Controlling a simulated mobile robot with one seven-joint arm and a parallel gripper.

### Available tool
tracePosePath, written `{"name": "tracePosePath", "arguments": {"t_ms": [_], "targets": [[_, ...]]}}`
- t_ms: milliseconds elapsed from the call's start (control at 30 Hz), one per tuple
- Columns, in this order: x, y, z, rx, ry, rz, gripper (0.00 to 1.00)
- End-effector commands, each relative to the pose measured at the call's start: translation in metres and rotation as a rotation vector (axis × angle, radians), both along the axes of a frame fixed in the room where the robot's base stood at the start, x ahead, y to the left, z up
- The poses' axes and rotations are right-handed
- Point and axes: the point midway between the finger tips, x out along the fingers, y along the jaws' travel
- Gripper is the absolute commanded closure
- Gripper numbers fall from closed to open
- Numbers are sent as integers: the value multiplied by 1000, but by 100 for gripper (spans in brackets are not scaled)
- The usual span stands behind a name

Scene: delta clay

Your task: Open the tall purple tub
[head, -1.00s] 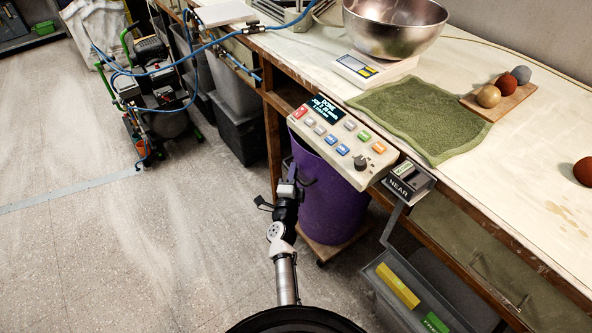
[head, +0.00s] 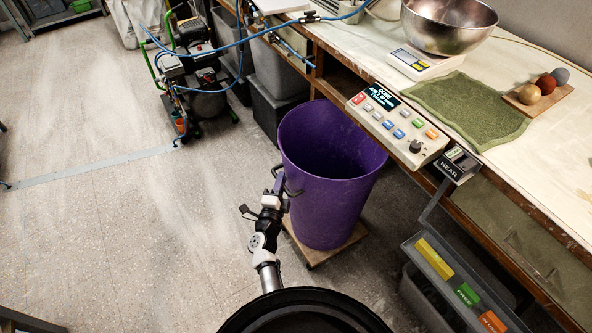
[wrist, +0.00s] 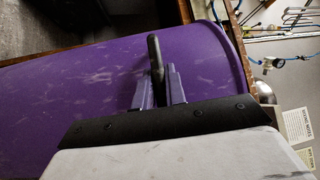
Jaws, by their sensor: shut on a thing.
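The tall purple tub (head: 322,215) stands upright on a low wooden dolly board (head: 350,240), in front of the bench edge. Its round mouth faces up with no lid on it, and I look into its inside; the lower inside is hidden. My gripper (head: 279,180) is at the tub's left side, just below the rim, shut on the dark side handle (head: 292,188). In the wrist view the handle (wrist: 155,50) stands between the two fingers of my gripper (wrist: 158,84), against the scuffed purple wall (wrist: 80,90).
The workbench (head: 480,45) holds a control panel (head: 398,122), a green cloth (head: 468,108) and a scale with a steel bowl (head: 447,22). Grey bins (head: 277,75) stand under it behind the tub. A grey tray (head: 450,285) hangs at the right.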

Motion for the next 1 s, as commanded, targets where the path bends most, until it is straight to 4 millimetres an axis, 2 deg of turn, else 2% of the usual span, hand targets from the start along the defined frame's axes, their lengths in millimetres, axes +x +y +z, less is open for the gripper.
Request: {"name": "tracePosePath", "arguments": {"t_ms": [33, 100, 300, 500, 833, 867, 1000], "targets": [[-8, 13, 3, 0, 3, 7, 100], [-17, 24, 2, -1, 2, 7, 100], [-33, 47, 1, -1, 0, 3, 100], [-39, 55, 0, 0, -1, 2, 100], [-39, 55, 0, 1, -1, 1, 100], [-39, 55, 0, 1, -1, 1, 86], [-39, 55, 0, 0, -1, 1, 68]]}}
